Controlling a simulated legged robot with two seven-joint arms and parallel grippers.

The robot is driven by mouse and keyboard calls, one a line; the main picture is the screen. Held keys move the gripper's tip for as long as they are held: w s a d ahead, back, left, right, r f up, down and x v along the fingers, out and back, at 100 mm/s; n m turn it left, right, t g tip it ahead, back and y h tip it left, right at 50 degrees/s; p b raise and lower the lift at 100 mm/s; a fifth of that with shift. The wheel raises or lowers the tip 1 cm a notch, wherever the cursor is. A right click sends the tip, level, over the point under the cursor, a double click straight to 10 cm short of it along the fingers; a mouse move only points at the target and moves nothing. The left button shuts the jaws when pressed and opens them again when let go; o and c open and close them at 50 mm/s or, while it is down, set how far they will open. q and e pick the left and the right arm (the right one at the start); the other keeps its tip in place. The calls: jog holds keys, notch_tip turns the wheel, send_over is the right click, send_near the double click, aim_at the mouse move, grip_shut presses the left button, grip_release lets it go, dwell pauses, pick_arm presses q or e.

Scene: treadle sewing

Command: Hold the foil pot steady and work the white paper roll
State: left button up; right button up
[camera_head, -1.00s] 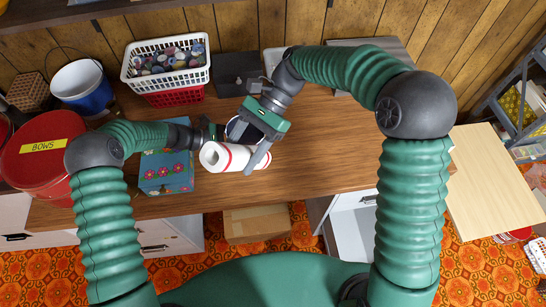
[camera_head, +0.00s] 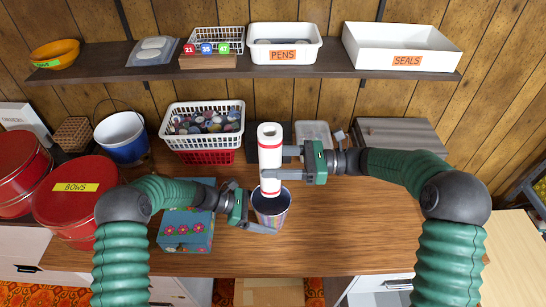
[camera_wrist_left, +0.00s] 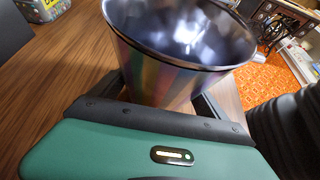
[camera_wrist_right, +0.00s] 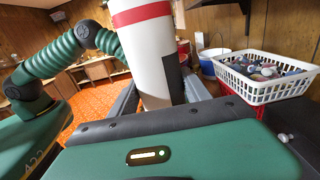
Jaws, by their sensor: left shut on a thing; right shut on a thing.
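The foil pot (camera_head: 272,212) stands upright on the table, a shiny tapered cup with an open top. My left gripper (camera_head: 259,213) is shut on its side; the left wrist view shows the pot (camera_wrist_left: 165,75) between the fingers. The white paper roll (camera_head: 270,150) has red bands and is upright. My right gripper (camera_head: 277,162) is shut around it; the roll also shows in the right wrist view (camera_wrist_right: 148,55). The roll's lower end overlaps the pot's mouth in the head view. I cannot tell whether it is inside or just above.
A blue flowered box (camera_head: 187,232) is close beneath my left forearm. A white basket of spools (camera_head: 203,125) stands behind. Red tins (camera_head: 75,198) and a blue bucket (camera_head: 122,138) are at left. A shelf (camera_head: 270,71) runs above. The table (camera_head: 350,225) is clear at right.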

jog(key=shift+f, duration=6.05)
jog(key=o, duration=1.7)
jog(key=shift+c, duration=0.2)
jog(key=shift+d, duration=0.1)
pick_arm(q)
jog(key=shift+d, duration=0.1)
pick_arm(e)
jog(key=d, duration=1.2)
jog(key=shift+a+f, duration=0.1)
pick_arm(q)
jog(key=o, duration=0.8)
